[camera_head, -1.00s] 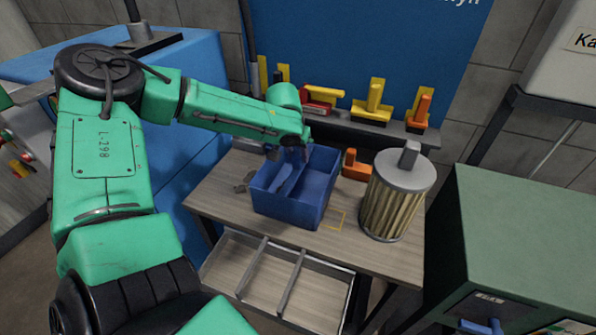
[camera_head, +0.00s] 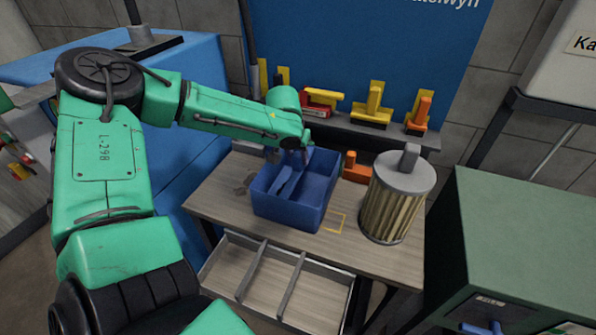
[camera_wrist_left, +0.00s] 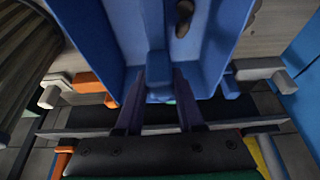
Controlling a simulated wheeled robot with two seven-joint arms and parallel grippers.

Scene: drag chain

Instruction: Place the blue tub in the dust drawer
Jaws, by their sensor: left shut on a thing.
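The blue tub (camera_head: 285,208) stands on the wooden top of a small workbench (camera_head: 226,190). Its open top faces up, with a divider inside. My left gripper (camera_head: 291,157) is at the tub's far side. In the left wrist view its two dark fingers (camera_wrist_left: 157,78) are on either side of a blue tab on the tub (camera_wrist_left: 222,40), shut on it. A shallow drawer (camera_head: 262,272) with two dividers is open below the bench top and looks empty. I cannot tell from any label which drawer is the dust drawer. My right gripper is not in view.
A pleated filter canister (camera_head: 392,205) and an orange block (camera_head: 355,168) stand right of the tub. A shelf (camera_head: 395,135) with yellow, orange and red tools runs behind. A green cabinet (camera_head: 520,240) stands at the right, with blue handles low on its front.

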